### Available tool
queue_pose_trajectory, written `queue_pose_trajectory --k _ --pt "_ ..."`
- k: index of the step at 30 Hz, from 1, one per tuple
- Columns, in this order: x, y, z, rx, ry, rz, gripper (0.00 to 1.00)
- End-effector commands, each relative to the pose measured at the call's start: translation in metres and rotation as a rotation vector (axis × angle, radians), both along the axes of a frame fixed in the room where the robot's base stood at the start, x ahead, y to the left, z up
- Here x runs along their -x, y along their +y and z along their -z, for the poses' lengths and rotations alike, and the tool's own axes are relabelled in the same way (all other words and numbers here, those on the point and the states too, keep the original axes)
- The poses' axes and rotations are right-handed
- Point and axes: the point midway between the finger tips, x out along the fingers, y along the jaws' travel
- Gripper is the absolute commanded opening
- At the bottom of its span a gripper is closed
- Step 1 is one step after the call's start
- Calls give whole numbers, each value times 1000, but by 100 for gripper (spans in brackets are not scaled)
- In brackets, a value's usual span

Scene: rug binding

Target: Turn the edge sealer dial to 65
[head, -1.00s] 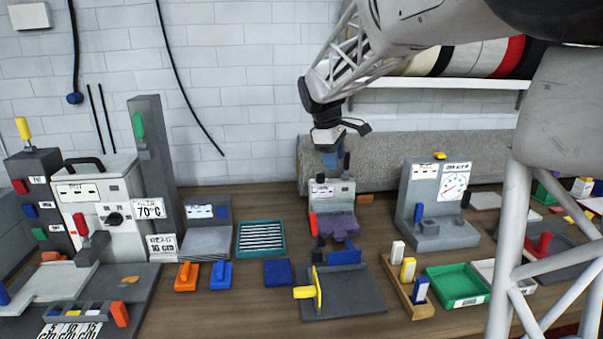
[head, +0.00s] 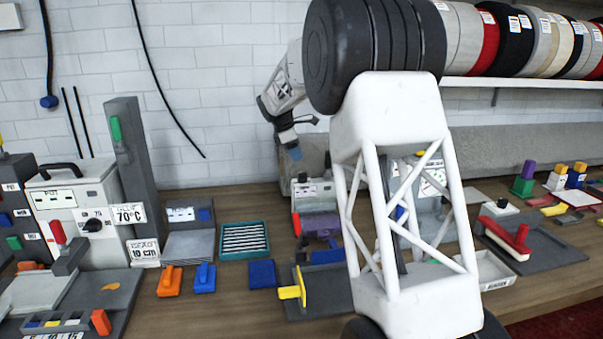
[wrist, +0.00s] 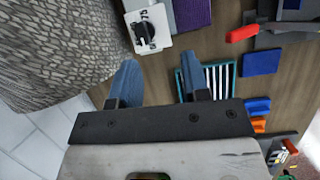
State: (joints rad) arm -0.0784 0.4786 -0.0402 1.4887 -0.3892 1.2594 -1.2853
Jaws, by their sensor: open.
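A white dial plate with a black dial (wrist: 146,30) and a legible "75" shows at the top of the wrist view. It lies beside a purple block (wrist: 192,12) and is on the middle grey machine (head: 312,188). A second black dial (head: 93,225) is on the white machine (head: 72,205) at left. No legible name shows which is the edge sealer. My gripper (head: 294,152) is open and empty, with blue fingers (wrist: 156,82), above and left of the middle machine.
A grey rug roll (wrist: 60,45) lies behind the middle machine. A teal tray (head: 244,256) of striped pieces and a blue block (head: 262,273) are at its left front. A tall grey post (head: 130,170) stands by the white machine. My arm covers the right-centre.

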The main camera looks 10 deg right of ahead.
Motion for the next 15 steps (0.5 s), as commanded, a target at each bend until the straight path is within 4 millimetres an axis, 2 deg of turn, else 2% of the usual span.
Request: queue_pose_trajectory --k 3,6,15 --pt "-17 2 10 12 20 -36 43" --pt "-26 3 14 19 30 -57 43" --pt "-31 3 17 23 37 -72 43"
